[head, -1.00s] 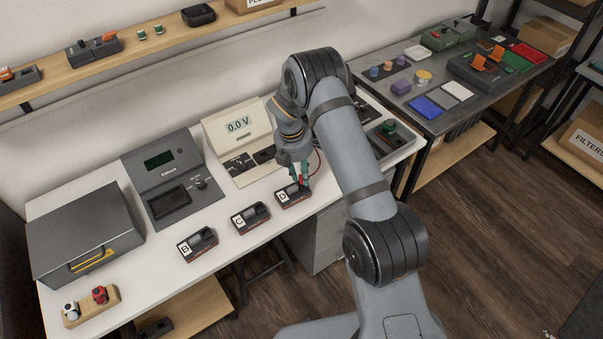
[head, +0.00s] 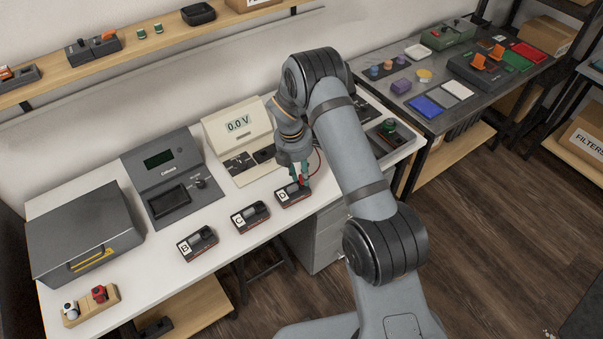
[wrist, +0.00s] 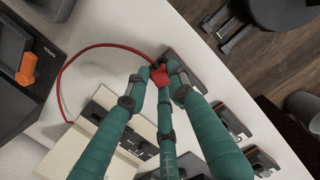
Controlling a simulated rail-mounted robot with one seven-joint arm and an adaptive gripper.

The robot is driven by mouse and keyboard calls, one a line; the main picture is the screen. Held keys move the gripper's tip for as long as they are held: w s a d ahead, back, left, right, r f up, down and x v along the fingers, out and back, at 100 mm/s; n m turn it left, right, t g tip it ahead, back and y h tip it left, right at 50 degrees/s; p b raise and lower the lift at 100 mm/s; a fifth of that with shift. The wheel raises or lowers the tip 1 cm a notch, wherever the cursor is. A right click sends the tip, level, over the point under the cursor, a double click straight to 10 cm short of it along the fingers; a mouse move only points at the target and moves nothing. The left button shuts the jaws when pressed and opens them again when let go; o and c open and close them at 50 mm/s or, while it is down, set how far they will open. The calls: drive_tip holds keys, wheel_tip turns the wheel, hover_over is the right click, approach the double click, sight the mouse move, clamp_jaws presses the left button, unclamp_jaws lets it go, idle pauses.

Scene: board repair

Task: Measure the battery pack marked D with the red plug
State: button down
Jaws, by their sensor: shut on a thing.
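The battery pack marked D (head: 293,195) lies at the front right of the white bench, a dark pack with a white label. My gripper (head: 300,179) is shut on the red plug (wrist: 160,78), right above the right part of pack D. Whether the plug touches the pack's terminal cannot be told. In the wrist view a red lead (wrist: 63,75) curves away from the plug. The cream meter (head: 238,133) behind reads 0.0 V. In the wrist view my gripper (wrist: 162,82) covers part of pack D.
Packs C (head: 250,216) and B (head: 197,243) lie in a row to the left of D. A dark grey tester (head: 172,180) and a grey case (head: 80,232) stand at the left.

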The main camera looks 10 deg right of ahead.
drive_tip(key=shift+f, duration=0.35)
idle(0.4)
drive_tip(key=c, duration=1.5)
unclamp_jaws()
drive_tip(key=shift+o, duration=0.6)
drive_tip(key=shift+o, duration=1.3)
drive_tip(key=shift+r, duration=0.1)
drive_tip(key=shift+r+p, duration=1.1)
drive_tip(key=shift+r, duration=0.35)
drive_tip(key=shift+r, duration=0.1)
